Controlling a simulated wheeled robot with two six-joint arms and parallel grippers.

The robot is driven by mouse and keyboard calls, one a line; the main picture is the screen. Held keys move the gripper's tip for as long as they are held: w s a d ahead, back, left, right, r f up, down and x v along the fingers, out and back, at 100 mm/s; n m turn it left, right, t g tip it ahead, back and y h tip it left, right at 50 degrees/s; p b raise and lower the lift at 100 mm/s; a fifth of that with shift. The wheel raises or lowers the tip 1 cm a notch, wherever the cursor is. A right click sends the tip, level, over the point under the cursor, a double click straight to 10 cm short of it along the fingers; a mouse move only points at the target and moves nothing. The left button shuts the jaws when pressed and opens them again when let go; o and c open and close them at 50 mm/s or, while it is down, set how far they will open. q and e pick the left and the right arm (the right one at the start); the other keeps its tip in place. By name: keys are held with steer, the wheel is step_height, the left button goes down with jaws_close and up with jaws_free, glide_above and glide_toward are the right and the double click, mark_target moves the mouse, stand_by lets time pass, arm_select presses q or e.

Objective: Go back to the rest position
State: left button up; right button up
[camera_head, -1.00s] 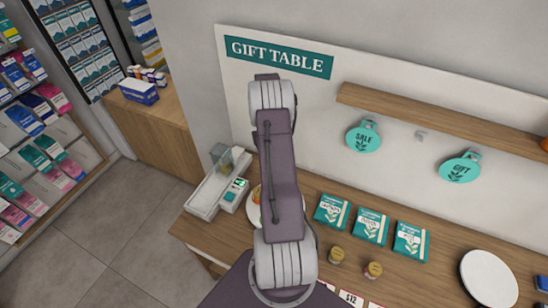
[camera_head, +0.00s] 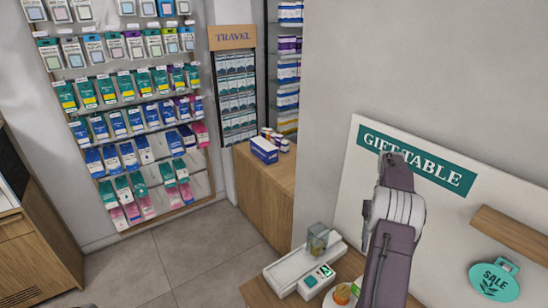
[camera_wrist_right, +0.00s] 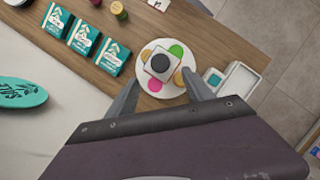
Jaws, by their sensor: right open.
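My right gripper (camera_wrist_right: 160,77) is open in the right wrist view, its two fingers apart with nothing between them. Beyond the fingers, a round white plate (camera_wrist_right: 146,57) lies on the wooden counter. It bears coloured discs and a white block with a dark round top. In the head view, my right arm rises at the right, in front of the gift table sign (camera_head: 430,172). The right gripper does not show there. My left gripper is in neither view.
Teal boxes (camera_wrist_right: 83,38) lie near the plate. A stocked shelf wall (camera_head: 130,100) and wooden cabinet (camera_head: 265,195) stand farther left. The floor (camera_head: 190,255) between is clear.

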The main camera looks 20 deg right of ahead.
steer(key=w+a+f+n+h+b, duration=0.1)
steer(key=w+a+n+b, duration=0.25)
steer(key=a, duration=0.55)
steer(key=w+a+f+n+h+b, duration=0.1)
steer(key=w+a+n+b, duration=0.15)
steer(key=a+b, duration=0.45)
steer(key=s+a+f+t+b, duration=0.1)
steer(key=s+a+f+t, duration=0.1)
steer(key=s+a+f, duration=0.3)
steer(key=s+a+f+t+b, duration=0.2)
steer(key=s+a+f, duration=0.3)
steer(key=a+f, duration=0.5)
steer(key=shift+a+f+t, duration=0.2)
steer(key=shift+f+t, duration=0.3)
steer(key=shift+f, duration=0.05)
